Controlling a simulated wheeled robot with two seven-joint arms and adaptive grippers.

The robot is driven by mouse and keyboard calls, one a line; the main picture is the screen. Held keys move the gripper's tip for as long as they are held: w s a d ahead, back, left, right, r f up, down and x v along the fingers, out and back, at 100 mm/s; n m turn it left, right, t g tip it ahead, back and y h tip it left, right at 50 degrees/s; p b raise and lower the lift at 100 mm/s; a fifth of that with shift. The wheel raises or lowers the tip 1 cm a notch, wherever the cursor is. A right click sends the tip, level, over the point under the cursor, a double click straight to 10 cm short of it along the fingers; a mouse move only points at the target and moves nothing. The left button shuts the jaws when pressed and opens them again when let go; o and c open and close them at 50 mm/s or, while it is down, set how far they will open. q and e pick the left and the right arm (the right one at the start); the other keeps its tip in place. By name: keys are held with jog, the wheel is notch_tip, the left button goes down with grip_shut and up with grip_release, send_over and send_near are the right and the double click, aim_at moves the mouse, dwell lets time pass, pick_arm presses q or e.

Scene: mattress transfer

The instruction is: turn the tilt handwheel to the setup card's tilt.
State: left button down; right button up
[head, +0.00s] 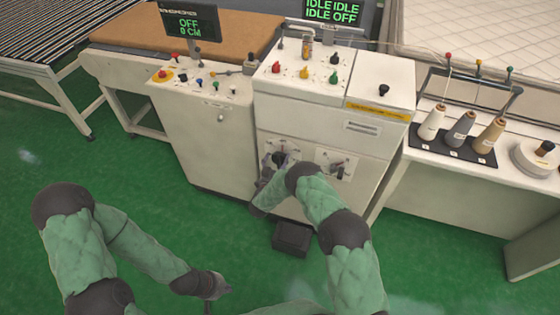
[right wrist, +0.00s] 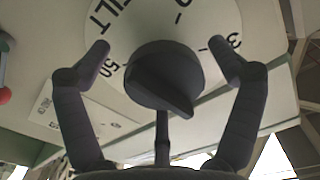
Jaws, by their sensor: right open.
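The tilt dial (right wrist: 120,40) fills the upper right wrist view, a white face with black marks, part of the word TILT and a 50. Its black knob (right wrist: 165,75) stands between the two fingers of my right gripper (right wrist: 160,47). The fingers are apart on either side of the knob, with gaps. In the head view my right gripper (head: 268,172) is at the left of two front controls, partly hiding it. My left gripper (head: 215,288) hangs low over the floor; its jaws are too small to tell. I cannot make out a setup card.
The white machine cabinet (head: 330,138) carries a second front control (head: 337,166) to the right. A black pedal box (head: 292,238) stands on the floor below. Thread cones (head: 461,130) stand on the right table. Open green floor lies in front.

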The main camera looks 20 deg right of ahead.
jog(key=shift+w+d, duration=0.25)
jog(key=shift+w, duration=0.15)
jog(key=shift+r, duration=0.1)
jog(key=c, duration=1.1)
jog(key=shift+s+a+f, duration=0.1)
jog(key=shift+s+f, duration=0.05)
jog(key=shift+f, duration=0.05)
